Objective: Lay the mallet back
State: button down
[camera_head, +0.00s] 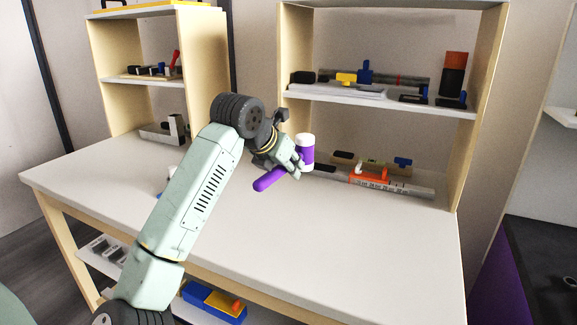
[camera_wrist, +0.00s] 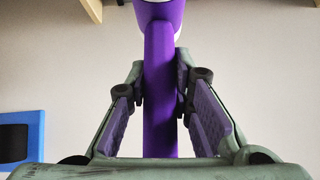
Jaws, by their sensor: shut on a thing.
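A purple mallet with white faces on its head shows in the head view, its handle (camera_head: 268,180) slanting down to the left and its head (camera_head: 307,152) at the upper right. My gripper (camera_head: 292,168) is shut on the handle close to the head and holds the mallet above the white table (camera_head: 340,230). In the wrist view the purple handle (camera_wrist: 160,95) runs between the two fingers (camera_wrist: 161,88), with the head at the top edge. The fingers cover part of the handle.
A two-level shelf (camera_head: 400,101) behind the table holds several tools, with an orange tool (camera_head: 368,175) and a level-like bar below it. A smaller shelf (camera_head: 140,80) stands at the left. The table's front and right are clear.

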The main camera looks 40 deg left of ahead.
aim_at(269, 187)
notch_tip(269, 187, down, 9)
jog(key=b, duration=0.8)
jog(key=shift+f+b, duration=0.4)
jog(key=shift+b, duration=0.1)
jog(key=c, duration=1.3)
grip_release()
jog(key=shift+c, duration=0.2)
jog(key=shift+f, duration=0.1)
jog(key=v, duration=1.2)
jog(key=shift+d, duration=0.1)
